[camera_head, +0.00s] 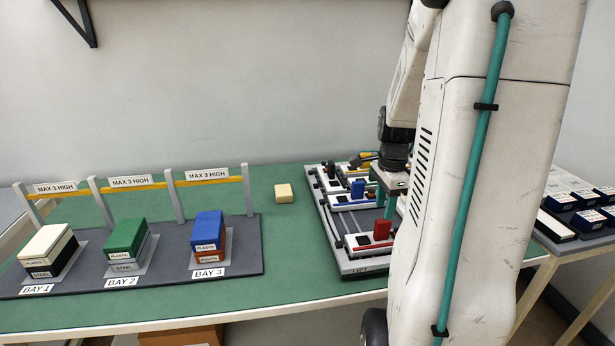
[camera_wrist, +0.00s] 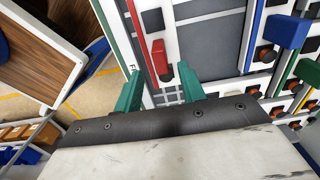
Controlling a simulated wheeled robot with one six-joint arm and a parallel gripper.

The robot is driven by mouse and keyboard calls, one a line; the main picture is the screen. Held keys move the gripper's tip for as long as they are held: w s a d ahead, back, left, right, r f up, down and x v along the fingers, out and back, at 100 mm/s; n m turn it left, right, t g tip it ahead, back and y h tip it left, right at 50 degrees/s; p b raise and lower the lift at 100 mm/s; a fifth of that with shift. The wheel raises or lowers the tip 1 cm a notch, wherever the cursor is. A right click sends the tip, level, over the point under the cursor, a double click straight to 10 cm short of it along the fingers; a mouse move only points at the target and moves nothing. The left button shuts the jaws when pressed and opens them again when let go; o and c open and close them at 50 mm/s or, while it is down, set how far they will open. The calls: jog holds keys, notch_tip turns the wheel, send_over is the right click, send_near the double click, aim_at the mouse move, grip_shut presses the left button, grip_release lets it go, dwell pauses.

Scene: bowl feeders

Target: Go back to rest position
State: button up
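My gripper (camera_wrist: 161,88) shows its two green fingers spread apart in the wrist view, with nothing held between them. In the head view it is over the feeder board, partly hidden by my arm. The light grey feeder board (camera_head: 333,243) lies on the green table, with its right part hidden behind my arm. A red block (camera_head: 381,230) sits on a front white track of the board. A red piece (camera_wrist: 160,58) shows beyond the fingertips in the wrist view. A blue block (camera_head: 357,189) stands farther back on the board.
A cream block (camera_head: 284,193) lies alone on the green table (camera_head: 290,268). At left, a grey rack base (camera_head: 173,275) carries two-block stacks in Bay 1 (camera_head: 48,252), Bay 2 (camera_head: 127,245) and Bay 3 (camera_head: 209,238), behind which posts stand. Dark blue boxes (camera_head: 588,220) sit at far right.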

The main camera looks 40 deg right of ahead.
jog(key=shift+s+a+n, duration=0.1)
jog(key=shift+a+n, duration=0.05)
jog(key=shift+n, duration=0.35)
jog(key=s+a+r+n, duration=0.2)
jog(key=a+r+n, duration=0.2)
jog(key=a+n, duration=0.3)
jog(key=s+a+r+n+t, duration=0.1)
jog(key=s+a+r+n, duration=0.2)
jog(key=a+n, duration=0.5)
jog(key=s+a+r+n, duration=0.2)
jog(key=a+r+n, duration=0.3)
jog(key=a, duration=1.1)
jog(key=n, duration=0.3)
jog(key=shift+s+a+r, duration=0.2)
jog(key=shift+s+a, duration=0.15)
jog(key=shift+a, duration=0.05)
